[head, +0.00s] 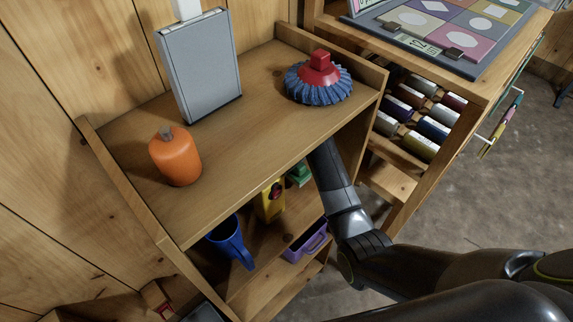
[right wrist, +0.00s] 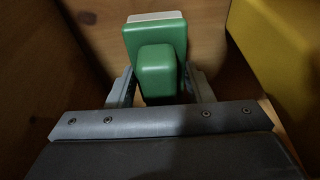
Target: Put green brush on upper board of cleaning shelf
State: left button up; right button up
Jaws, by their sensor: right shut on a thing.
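The green brush (right wrist: 157,50) is between the fingers of my right gripper (right wrist: 160,85), which is shut on it. It has a green body and a pale strip along its top edge. In the head view a bit of the green brush (head: 299,174) shows under the upper board, and my right arm reaches into the lower level there. The fingers are hidden in that view. The upper board (head: 250,115) of the wooden cleaning shelf carries an orange bottle, a grey panel and a blue and red brush. My left gripper is not in view.
On the upper board stand the orange bottle (head: 175,157), the grey flat panel (head: 199,68) and the blue-bristled brush (head: 318,82); its middle is bare. Below are a yellow object (head: 269,203), a blue jug (head: 230,242) and a purple basket (head: 307,243). A side rack (head: 480,95) stands right.

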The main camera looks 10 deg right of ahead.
jog(key=shift+w+a, duration=0.65)
jog(key=shift+w, duration=0.35)
notch_tip(320, 180, down, 2)
jog(key=shift+s+f+p, duration=0.1)
jog(key=shift+f+p, duration=0.1)
jog(key=shift+p, duration=0.35)
jog(key=shift+f, duration=0.55)
jog(key=shift+f, duration=0.2)
jog(key=o, duration=0.9)
jog(key=shift+o, duration=0.2)
jog(key=shift+r, duration=0.15)
